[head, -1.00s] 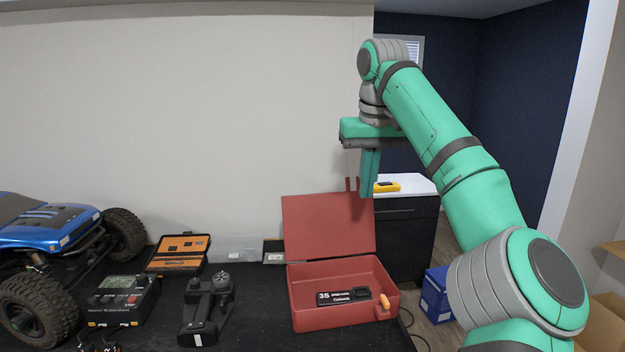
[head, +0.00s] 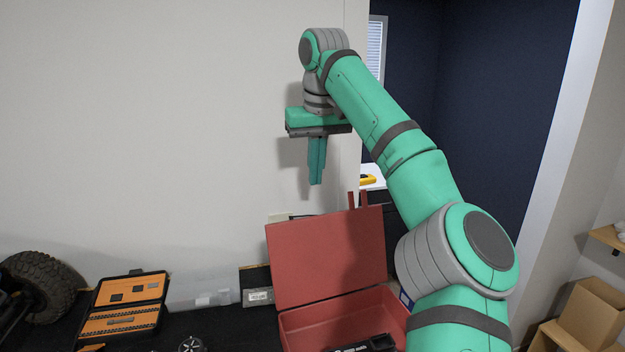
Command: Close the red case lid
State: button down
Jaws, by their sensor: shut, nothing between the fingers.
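The red case (head: 300,328) stands on the black work surface at the bottom middle of the head view, its front cut off by the picture's edge. Its red lid (head: 325,258) stands open, raised at the back of the case, with two upright tabs at its top edge. A black item with white lettering (head: 365,344) lies inside the case. My gripper (head: 316,183) points down with its fingers together and empty. In the picture it is above the lid's top edge and apart from it.
An orange-and-black open box (head: 125,305) lies at the left, with a clear plastic box (head: 203,288) and a small dark box (head: 257,287) between it and the case. A black wheel (head: 45,285) is at the far left. A wall stands behind the work surface.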

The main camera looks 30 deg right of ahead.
jog(key=x, duration=0.7)
jog(key=shift+s+d+f, duration=0.15)
jog(key=shift+f, duration=0.3)
jog(key=shift+s+f, duration=0.2)
jog(key=shift+s, duration=0.05)
jog(key=shift+s+a+r, duration=0.1)
jog(key=shift+s+a, duration=0.15)
jog(key=shift+s, duration=0.55)
jog(key=shift+s+a+r, duration=0.1)
jog(key=shift+s+a, duration=0.15)
jog(key=shift+s, duration=0.55)
jog(key=shift+w, duration=0.1)
